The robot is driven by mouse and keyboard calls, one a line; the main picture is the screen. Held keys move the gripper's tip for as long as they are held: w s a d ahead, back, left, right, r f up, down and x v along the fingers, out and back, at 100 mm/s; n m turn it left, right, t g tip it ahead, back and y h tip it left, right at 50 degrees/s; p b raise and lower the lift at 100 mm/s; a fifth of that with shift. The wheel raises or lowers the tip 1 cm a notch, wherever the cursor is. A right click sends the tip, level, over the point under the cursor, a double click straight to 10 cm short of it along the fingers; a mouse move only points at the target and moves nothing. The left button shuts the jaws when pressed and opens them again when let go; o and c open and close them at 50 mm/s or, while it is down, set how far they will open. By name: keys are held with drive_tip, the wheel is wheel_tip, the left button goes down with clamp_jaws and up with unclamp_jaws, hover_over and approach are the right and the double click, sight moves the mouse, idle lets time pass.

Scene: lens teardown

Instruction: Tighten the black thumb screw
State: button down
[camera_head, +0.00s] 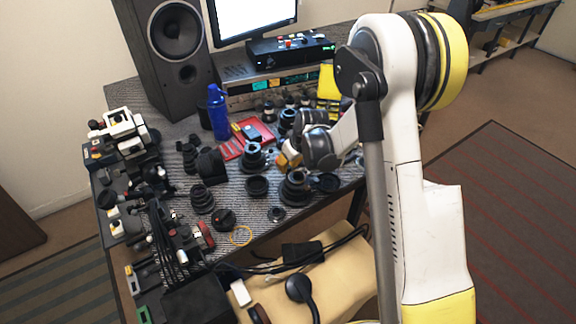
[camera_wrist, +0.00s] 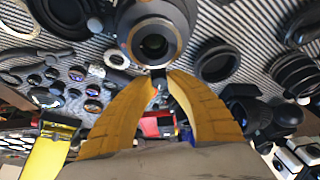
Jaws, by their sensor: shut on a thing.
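The black thumb screw (camera_wrist: 159,75) is a small dark piece at the edge of a lens assembly, seen between my fingertips in the wrist view. The lens assembly (camera_wrist: 155,32) is a dark round barrel with a thin orange-brown ring, and it stands on the table. In the head view the same assembly (camera_head: 297,188) is near the table's front edge. My gripper (camera_wrist: 159,79) has yellow fingers closed on the thumb screw. In the head view my gripper (camera_head: 286,157) reaches in just behind the lens. The screw is too small and covered to make out there.
A dark ring lies on each side of the lens, one left (camera_head: 257,186) and one right (camera_head: 328,182). Another lens (camera_head: 254,157) stands behind to the left. A red tray (camera_head: 264,129) and a blue bottle (camera_head: 218,112) are farther back. Little bare table shows around my gripper.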

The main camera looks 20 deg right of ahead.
drive_tip(key=m+h+b, duration=0.1)
drive_tip(key=m, duration=0.2)
drive_tip(key=shift+a, duration=0.1)
drive_tip(key=shift+m+h, duration=1)
drive_tip(key=shift+m, duration=1.1)
drive_tip(key=c, duration=1.3)
unclamp_jaws()
drive_tip(key=shift+o, duration=0.2)
drive_tip(key=shift+r, duration=0.1)
